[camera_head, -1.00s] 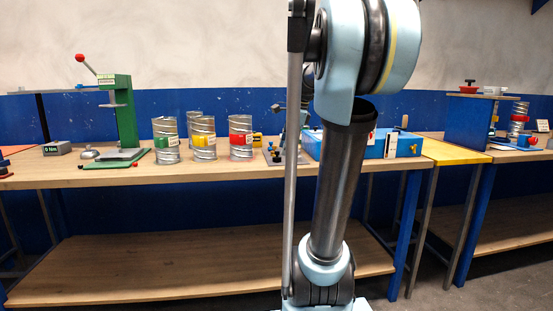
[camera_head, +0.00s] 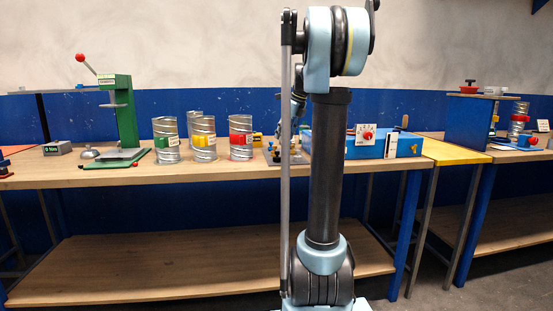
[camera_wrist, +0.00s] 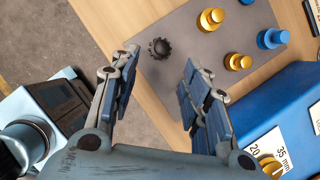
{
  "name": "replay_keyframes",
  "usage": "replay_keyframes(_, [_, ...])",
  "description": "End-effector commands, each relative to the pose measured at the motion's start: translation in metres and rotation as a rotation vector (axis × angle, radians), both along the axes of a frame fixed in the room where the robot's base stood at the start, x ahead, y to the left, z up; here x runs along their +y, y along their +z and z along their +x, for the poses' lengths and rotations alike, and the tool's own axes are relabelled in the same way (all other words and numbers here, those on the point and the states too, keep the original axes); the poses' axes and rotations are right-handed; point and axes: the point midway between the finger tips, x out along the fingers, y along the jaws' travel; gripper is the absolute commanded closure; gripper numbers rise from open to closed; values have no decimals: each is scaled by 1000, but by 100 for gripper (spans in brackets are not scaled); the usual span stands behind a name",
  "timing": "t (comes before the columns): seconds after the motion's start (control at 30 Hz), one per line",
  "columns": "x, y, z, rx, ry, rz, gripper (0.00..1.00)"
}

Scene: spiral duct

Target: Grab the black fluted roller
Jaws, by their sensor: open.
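The black fluted roller (camera_wrist: 159,48) shows in the wrist view as a small dark toothed disc on a grey plate (camera_wrist: 195,58), near the plate's left edge. My gripper (camera_wrist: 159,72) is open in the wrist view, with its two fingers spread apart. The roller appears between and just beyond the fingertips, and nothing is held. I cannot tell the exact height of the fingers above it. In the head view my arm hides most of this spot, and I cannot make out the roller there.
Gold knobs (camera_wrist: 210,19) and blue knobs (camera_wrist: 272,38) stand on the same plate. A blue box (camera_wrist: 270,110) rises to the right of my fingers. Metal spiral ducts (camera_head: 166,140) and a green press (camera_head: 122,115) stand on the wooden bench (camera_head: 60,177).

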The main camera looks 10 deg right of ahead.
Motion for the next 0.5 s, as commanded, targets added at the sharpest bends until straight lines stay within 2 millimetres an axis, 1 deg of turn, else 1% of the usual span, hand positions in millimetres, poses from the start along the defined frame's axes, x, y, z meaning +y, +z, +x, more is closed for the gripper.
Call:
replay_keyframes(0.1, [6,-20,6,0,1,0,57])
replay_keyframes(0.23, [11,-38,11,0,2,-1,57])
replay_keyframes(0.33, [14,-48,14,0,2,-1,57])
replay_keyframes(0.5, [16,-55,16,0,1,-1,57])
